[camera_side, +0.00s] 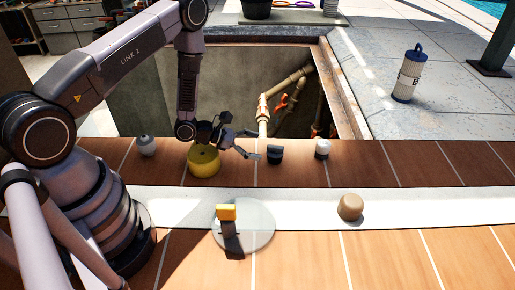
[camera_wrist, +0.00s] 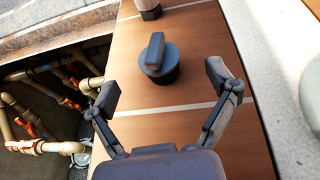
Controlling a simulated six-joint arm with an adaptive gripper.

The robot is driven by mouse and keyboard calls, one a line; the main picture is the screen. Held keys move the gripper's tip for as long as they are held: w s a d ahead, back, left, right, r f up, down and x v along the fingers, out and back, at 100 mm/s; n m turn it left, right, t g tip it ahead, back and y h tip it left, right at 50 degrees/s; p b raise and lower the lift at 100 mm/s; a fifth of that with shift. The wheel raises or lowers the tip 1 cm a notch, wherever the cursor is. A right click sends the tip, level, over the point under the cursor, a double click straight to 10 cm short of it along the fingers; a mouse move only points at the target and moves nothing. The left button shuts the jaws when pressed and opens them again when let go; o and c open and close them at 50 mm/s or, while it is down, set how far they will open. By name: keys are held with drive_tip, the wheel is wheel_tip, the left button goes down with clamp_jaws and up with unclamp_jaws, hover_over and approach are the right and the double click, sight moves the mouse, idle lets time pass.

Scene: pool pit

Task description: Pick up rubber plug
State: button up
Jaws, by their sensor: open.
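The rubber plug (camera_side: 275,153) is a dark, round piece with a raised bar across its top. It stands on the brown wooden boards just to the right of my gripper (camera_side: 250,145) in the side view. In the wrist view the plug (camera_wrist: 158,68) is upper centre, beyond my gripper (camera_wrist: 162,85). The two fingers are spread wide with nothing between them. The fingertips point toward the plug, one on either side of its line, and appear apart from it.
A yellow cylinder (camera_side: 204,163) stands by my wrist. A pale-and-dark capped piece (camera_side: 322,149) stands right of the plug. A tan lump (camera_side: 350,207) and a clear disc (camera_side: 262,238) with a yellow-topped piece are nearer. An open pit with pipes (camera_side: 263,110) lies behind the boards.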

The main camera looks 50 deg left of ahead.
sight(276, 149)
drive_tip(key=shift+a+f+x, duration=0.1)
drive_tip(key=shift+a+x, duration=0.05)
drive_tip(key=shift+x, duration=1.4)
drive_tip(key=shift+a+f+x, duration=0.1)
drive_tip(key=shift+f+x, duration=0.05)
drive_tip(key=shift+x, duration=1.4)
drive_tip(key=c, duration=1.2)
drive_tip(key=shift+c, duration=0.2)
drive_tip(key=shift+w+r, duration=0.1)
drive_tip(key=shift+r, duration=0.05)
